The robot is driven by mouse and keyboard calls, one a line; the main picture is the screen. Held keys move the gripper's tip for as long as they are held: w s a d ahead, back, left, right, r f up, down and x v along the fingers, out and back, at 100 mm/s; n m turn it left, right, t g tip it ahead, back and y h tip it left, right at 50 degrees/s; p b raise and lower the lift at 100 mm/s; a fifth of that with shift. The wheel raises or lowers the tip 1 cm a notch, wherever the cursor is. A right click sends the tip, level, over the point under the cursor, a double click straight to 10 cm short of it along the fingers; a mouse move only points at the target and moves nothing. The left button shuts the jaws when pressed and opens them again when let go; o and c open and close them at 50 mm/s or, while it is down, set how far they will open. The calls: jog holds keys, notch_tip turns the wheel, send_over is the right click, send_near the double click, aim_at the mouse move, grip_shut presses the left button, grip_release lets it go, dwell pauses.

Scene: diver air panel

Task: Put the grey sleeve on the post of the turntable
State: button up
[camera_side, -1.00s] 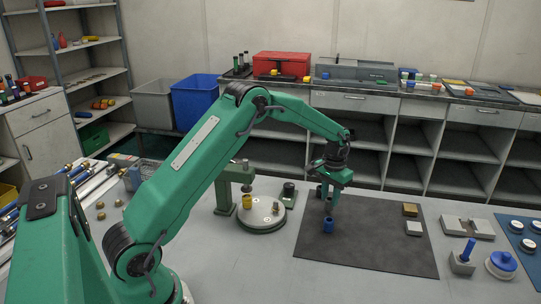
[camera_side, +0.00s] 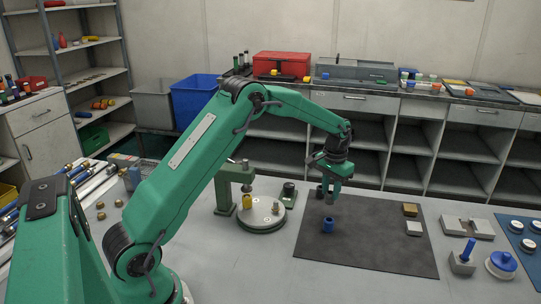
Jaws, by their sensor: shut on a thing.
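My gripper (camera_side: 326,194) is above the dark mat (camera_side: 370,255), pointing down. It is shut on a small grey piece, which I take to be the grey sleeve; the jaws hide most of it and it is hard to make out. The turntable (camera_side: 262,223) is a pale round disc on a dark green base, left of my gripper. A short metallic post (camera_side: 275,208) stands on its right part. A yellow sleeve (camera_side: 247,202) stands on its left part.
A blue sleeve (camera_side: 328,225) stands on the mat just below my gripper. A green press-like stand (camera_side: 225,190) rises at the turntable's left. A small dark green fixture (camera_side: 288,190) stands behind it. Brass (camera_side: 410,209) and pale (camera_side: 414,228) blocks lie at the mat's right.

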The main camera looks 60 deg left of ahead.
jog(key=shift+a+r, duration=0.1)
jog(key=s+a+r, duration=0.4)
jog(key=s+r, duration=0.1)
jog(key=s, duration=0.2)
notch_tip(320, 180, up, 4)
send_over(276, 202)
jog(key=shift+f, duration=0.2)
dwell(0.3)
jog(key=shift+f, duration=2.85)
jog(key=shift+f, duration=1.45)
dwell(1.6)
